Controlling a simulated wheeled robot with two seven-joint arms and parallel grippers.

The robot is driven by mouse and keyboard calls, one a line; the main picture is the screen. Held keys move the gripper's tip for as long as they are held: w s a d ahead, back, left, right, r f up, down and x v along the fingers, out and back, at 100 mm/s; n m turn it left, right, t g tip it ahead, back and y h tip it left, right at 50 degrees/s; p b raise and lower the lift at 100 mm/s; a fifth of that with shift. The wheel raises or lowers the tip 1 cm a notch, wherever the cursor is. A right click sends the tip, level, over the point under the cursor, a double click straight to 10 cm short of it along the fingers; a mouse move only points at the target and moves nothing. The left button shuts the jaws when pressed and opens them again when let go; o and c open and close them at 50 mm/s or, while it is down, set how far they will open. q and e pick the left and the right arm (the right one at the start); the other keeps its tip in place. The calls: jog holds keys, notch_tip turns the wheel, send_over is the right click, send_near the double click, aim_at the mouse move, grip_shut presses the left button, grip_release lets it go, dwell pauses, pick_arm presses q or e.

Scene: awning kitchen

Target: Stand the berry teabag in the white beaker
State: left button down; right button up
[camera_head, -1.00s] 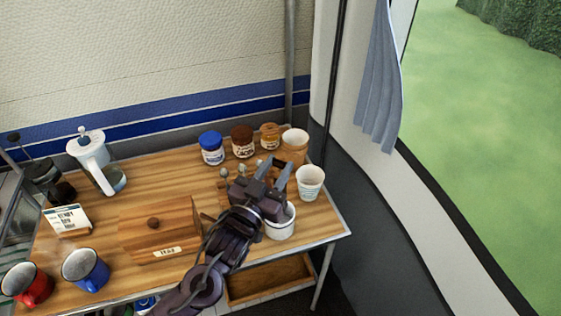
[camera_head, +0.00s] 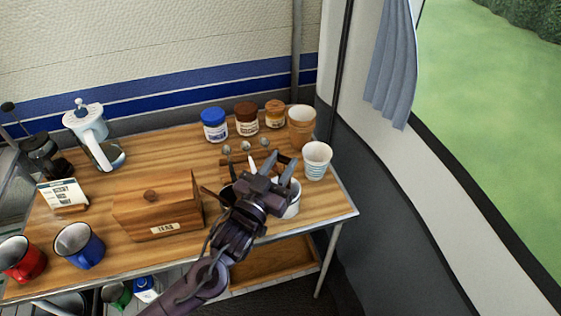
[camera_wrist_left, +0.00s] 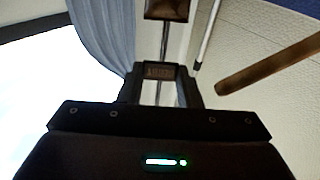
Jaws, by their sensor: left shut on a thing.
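My left gripper (camera_head: 279,165) is over the right part of the wooden table, with its fingers shut. My right gripper is not in view.
A white printed cup (camera_head: 316,162) and a tan cup (camera_head: 301,128) stand close by on the right. A wooden box (camera_head: 155,210) is to the left. Utensils stick up beside my gripper, including a wooden handle (camera_wrist_left: 265,67). Several jars and spoons are behind.

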pick_arm(q)
notch_tip(320, 180, down, 2)
jog(key=shift+f+b, duration=0.2)
jog(key=shift+b, duration=0.4)
jog(key=shift+f+b, duration=0.65)
jog(key=shift+f, duration=0.35)
jog(key=c, duration=1)
grip_release()
jog(key=shift+o, duration=0.2)
jog(key=shift+s, duration=0.1)
jog(key=b+v, duration=0.1)
jog(key=v, duration=0.6)
jog(key=shift+s+a, duration=0.2)
jog(key=shift+s, duration=0.05)
